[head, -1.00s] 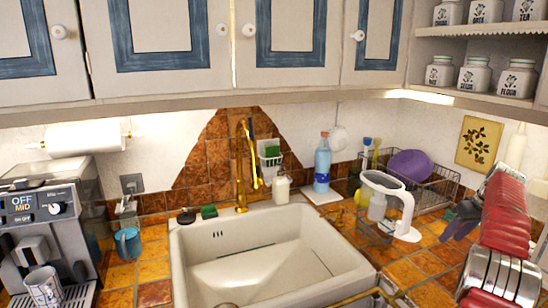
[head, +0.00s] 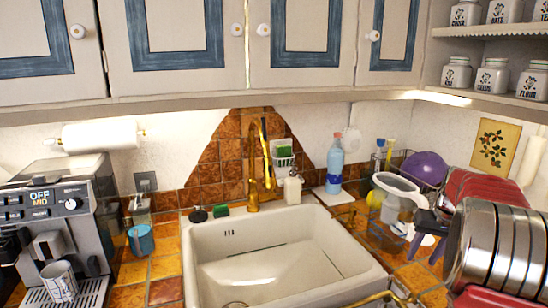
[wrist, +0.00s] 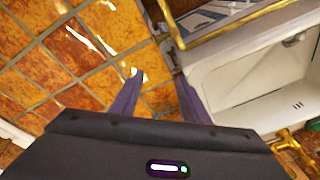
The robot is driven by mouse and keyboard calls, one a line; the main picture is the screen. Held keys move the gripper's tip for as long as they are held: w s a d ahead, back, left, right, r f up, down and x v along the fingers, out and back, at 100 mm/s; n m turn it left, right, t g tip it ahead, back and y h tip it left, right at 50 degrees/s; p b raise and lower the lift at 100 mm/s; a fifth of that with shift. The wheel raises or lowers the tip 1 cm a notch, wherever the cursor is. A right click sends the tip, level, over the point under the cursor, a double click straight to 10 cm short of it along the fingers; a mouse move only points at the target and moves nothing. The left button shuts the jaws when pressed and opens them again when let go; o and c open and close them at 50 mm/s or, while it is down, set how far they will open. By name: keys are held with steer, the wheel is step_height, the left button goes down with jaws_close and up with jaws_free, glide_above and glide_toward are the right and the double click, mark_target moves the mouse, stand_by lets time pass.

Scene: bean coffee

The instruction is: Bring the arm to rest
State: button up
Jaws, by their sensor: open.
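My gripper (head: 425,246) shows at the right of the head view, over the tiled counter right of the sink. Its purple fingers are partly hidden behind the arm's own dark and metal parts. In the wrist view my gripper (wrist: 157,88) is open, its two purple fingers apart with nothing between them. Orange-brown tiles (wrist: 75,45) lie beneath it. My red and silver arm links fill the right edge of the head view.
The white sink (head: 285,255) lies left of my gripper, with a brass rail (wrist: 235,22) along its edge. A white-handled clear jug (head: 392,205) stands just behind the gripper. A dish rack holds a purple bowl (head: 425,168). A coffee machine (head: 60,220) stands at left.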

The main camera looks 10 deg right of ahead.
steer(key=s+a+r+n+t, duration=0.1)
steer(key=s+a, duration=0.5)
steer(key=a, duration=0.8)
steer(key=s+a+r+n+t, duration=0.1)
steer(key=s+a+r+n, duration=0.2)
steer(key=s+a, duration=0.4)
steer(key=s+a+r+n+t, duration=0.1)
steer(key=s+a, duration=0.6)
steer(key=a, duration=1.5)
steer(key=shift+r+n, duration=0.5)
